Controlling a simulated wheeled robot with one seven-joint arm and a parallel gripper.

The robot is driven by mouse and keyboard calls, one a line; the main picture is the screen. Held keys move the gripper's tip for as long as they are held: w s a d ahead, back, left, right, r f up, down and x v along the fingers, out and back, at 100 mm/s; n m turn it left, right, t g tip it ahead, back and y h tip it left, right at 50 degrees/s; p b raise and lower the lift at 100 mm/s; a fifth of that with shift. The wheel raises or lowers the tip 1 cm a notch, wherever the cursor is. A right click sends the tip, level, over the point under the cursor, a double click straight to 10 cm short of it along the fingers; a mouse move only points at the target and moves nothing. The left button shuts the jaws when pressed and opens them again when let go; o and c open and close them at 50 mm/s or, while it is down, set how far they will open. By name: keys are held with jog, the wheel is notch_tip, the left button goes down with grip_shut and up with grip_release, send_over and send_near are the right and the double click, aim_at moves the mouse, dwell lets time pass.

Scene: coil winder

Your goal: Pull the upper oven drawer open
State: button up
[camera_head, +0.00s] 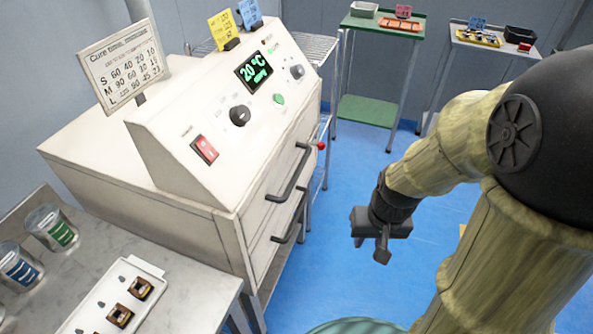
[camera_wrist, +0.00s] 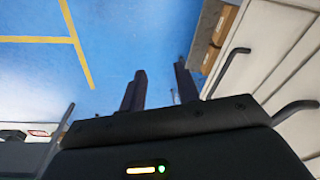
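The cream oven (camera_head: 190,190) stands left of centre in the head view. Its upper drawer (camera_head: 262,205) has a dark bar handle (camera_head: 289,178) and looks flush with the front. A lower drawer handle (camera_head: 290,222) sits below it. My gripper (camera_head: 382,250) is to the right of the handles, apart from them, over the blue floor. In the wrist view my gripper's two fingers (camera_wrist: 160,85) are spread with an empty gap. Two dark handles, one near the fingers (camera_wrist: 228,70) and one farther right (camera_wrist: 293,110), show on the pale front.
A red-tipped lever (camera_head: 320,146) sticks out at the oven's front right. A metal table (camera_head: 185,300) with a white tray (camera_head: 140,270) and jars stands front left. Carts, one green (camera_head: 385,25), stand at the back. Blue floor (camera_head: 345,200) is open before the oven.

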aim_at(297, 171)
jog(key=w+r+m+t+y+p, duration=0.3)
jog(key=w+y+p, duration=0.6)
jog(key=w+y, duration=0.3)
jog(key=shift+w+d+r+m+t+y, duration=0.2)
jog(key=shift+w+r+m+t+y, duration=0.2)
jog(key=shift+r+t+y, duration=0.5)
jog(key=shift+s+f+g, duration=0.1)
jog(key=shift+f+g, duration=0.1)
jog(key=shift+g, duration=0.1)
jog(key=x, duration=0.8)
jog(key=p+x, duration=0.1)
jog(key=x, duration=0.8)
jog(key=shift+a+r, duration=0.2)
jog(key=shift+a, duration=0.1)
grip_shut()
